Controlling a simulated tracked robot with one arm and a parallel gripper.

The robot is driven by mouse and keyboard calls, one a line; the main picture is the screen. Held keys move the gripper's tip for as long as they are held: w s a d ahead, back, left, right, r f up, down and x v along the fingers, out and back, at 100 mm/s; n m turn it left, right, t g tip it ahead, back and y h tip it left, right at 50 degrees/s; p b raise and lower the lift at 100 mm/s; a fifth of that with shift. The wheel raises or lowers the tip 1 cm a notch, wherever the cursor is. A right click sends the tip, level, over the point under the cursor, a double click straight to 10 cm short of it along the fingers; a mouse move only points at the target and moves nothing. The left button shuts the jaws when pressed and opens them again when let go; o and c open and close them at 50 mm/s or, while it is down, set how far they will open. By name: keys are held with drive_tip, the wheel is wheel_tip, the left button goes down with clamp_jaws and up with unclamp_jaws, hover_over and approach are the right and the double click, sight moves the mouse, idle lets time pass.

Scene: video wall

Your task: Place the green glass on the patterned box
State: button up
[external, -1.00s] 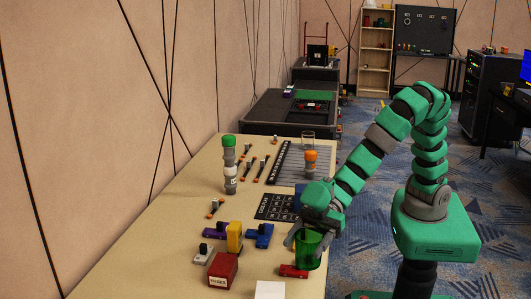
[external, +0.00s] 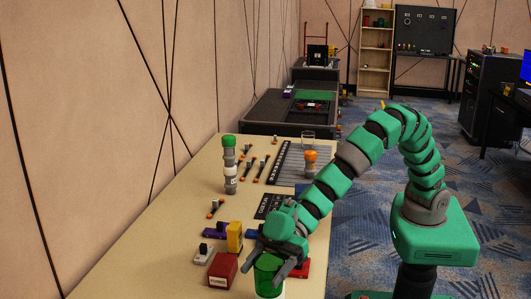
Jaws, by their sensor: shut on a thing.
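The green glass (external: 268,274) is upright near the front edge of the view. My gripper (external: 267,268) is shut on it, with one finger on each side. Below the glass, a white box (external: 272,295) shows at the bottom edge of the picture, mostly hidden behind the glass and cut off by the frame. No pattern is visible on it. I cannot tell whether the glass touches the box or is held just above it.
A red box with lettering (external: 222,270) stands close left of the glass, with a yellow block (external: 235,237) and a pale grey piece (external: 203,253) behind. A red piece (external: 303,268) lies to the right. Tall stacked cylinders (external: 230,165) stand farther back. The table's left side is clear.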

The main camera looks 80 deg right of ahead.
sight(261, 284)
wheel_tip(261, 284, down, 3)
drive_tip(key=shift+f+b, duration=0.15)
drive_tip(key=shift+b, duration=0.65)
drive_tip(key=o, duration=1.1)
drive_tip(key=shift+d, duration=0.1)
drive_tip(key=shift+p+v, duration=1.25)
drive_tip(key=shift+v, duration=4.75)
